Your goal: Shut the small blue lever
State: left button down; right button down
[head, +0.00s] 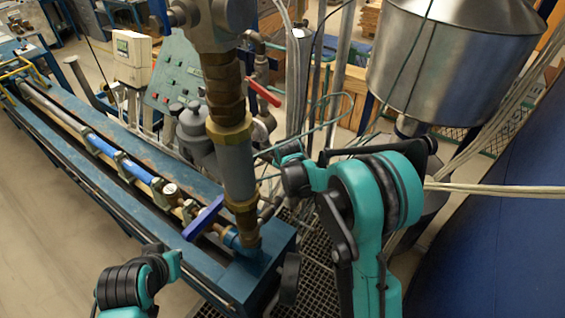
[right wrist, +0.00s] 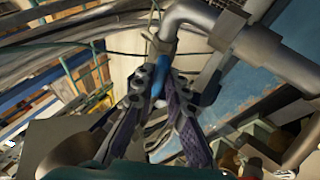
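The small blue lever (right wrist: 159,79) shows in the right wrist view as a short blue piece below a grey pipe fitting. My right gripper (right wrist: 159,88) has its two dark fingers drawn in on either side of it, with the tips against it. The fingers cover part of the lever. In the head view my right arm's teal end (head: 300,172) reaches in beside the thick vertical pipe; its fingertips are not clear there. A larger blue lever (head: 203,218) sits on the pipe's lower end, apart from both arms. My left arm shows at the lower left; its gripper is out of view.
The thick vertical pipe (head: 236,165) stands on the end of a long blue bench (head: 262,278). A red lever (head: 262,92) is behind the pipe. A large metal tank (head: 450,65) stands at upper right. A green control panel (head: 178,85) and hanging cables are further back.

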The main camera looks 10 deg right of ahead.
dwell(0.3)
jog(key=shift+s+a+f+m+t+h+b, duration=0.15)
jog(key=shift+m+t+h+b, duration=0.2)
jog(key=shift+m+b, duration=0.75)
jog(key=shift+a+m+t+h+b, duration=0.1)
jog(key=shift+m+h+b, duration=0.35)
jog(key=shift+m+b, duration=0.7)
jog(key=shift+s+a+f+m+t+h+b, duration=0.15)
jog(key=shift+m+t+h+b, duration=0.35)
jog(key=shift+m, duration=1.05)
jog(key=shift+w+r+g, duration=0.1)
jog(key=shift+g, duration=0.15)
jog(key=c, duration=1.5)
grip_release()
jog(key=shift+c, duration=0.2)
jog(key=shift+r, duration=0.15)
notch_tip(320, 180, up, 10)
